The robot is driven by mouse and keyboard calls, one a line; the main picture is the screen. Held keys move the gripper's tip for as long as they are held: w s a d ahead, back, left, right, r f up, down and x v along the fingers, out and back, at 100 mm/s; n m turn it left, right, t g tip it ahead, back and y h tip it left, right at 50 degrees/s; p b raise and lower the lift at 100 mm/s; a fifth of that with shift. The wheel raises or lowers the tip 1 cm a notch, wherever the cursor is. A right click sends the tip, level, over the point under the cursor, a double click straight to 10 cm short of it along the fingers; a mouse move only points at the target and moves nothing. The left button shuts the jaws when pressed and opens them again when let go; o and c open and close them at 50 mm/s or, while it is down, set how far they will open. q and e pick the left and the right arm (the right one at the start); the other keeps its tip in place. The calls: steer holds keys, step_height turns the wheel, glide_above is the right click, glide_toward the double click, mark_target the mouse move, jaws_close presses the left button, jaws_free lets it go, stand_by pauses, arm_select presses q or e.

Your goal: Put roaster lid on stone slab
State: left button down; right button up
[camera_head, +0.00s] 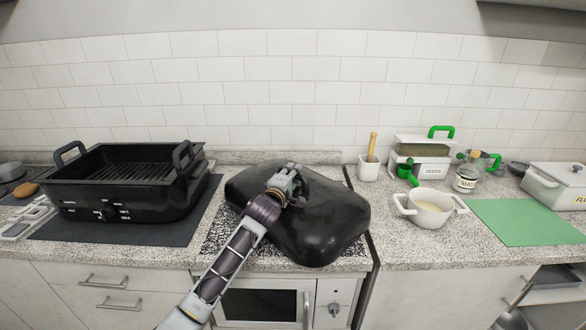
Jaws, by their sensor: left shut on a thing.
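The roaster lid (315,230) is a large black glossy cover in the middle of the head view. My left gripper (289,193) is shut on it at the top, where the arm hides the handle. The lid is over a dark speckled slab (219,236), which looks like the stone slab; only parts of the slab show around the lid. I cannot tell whether the lid touches the slab. The black roaster (105,200) stands uncovered at the left, its ribbed grill plate showing. My right gripper is not in view.
The roaster stands on a dark mat (75,230). Right of the lid are a white pot (427,211), a utensil holder (368,169), a labelled jar (466,178) and a white container (556,186). A green mat (525,225) lies bare. An oven (262,302) is below.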

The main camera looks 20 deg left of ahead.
arm_select(q)
steer(key=shift+f, duration=0.65)
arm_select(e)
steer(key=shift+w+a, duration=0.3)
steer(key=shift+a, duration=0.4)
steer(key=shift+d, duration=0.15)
arm_select(q)
steer(key=c, duration=1.7)
jaws_free()
steer(key=shift+f, duration=0.35)
steer(key=o, duration=0.4)
steer(key=shift+s+r, duration=0.1)
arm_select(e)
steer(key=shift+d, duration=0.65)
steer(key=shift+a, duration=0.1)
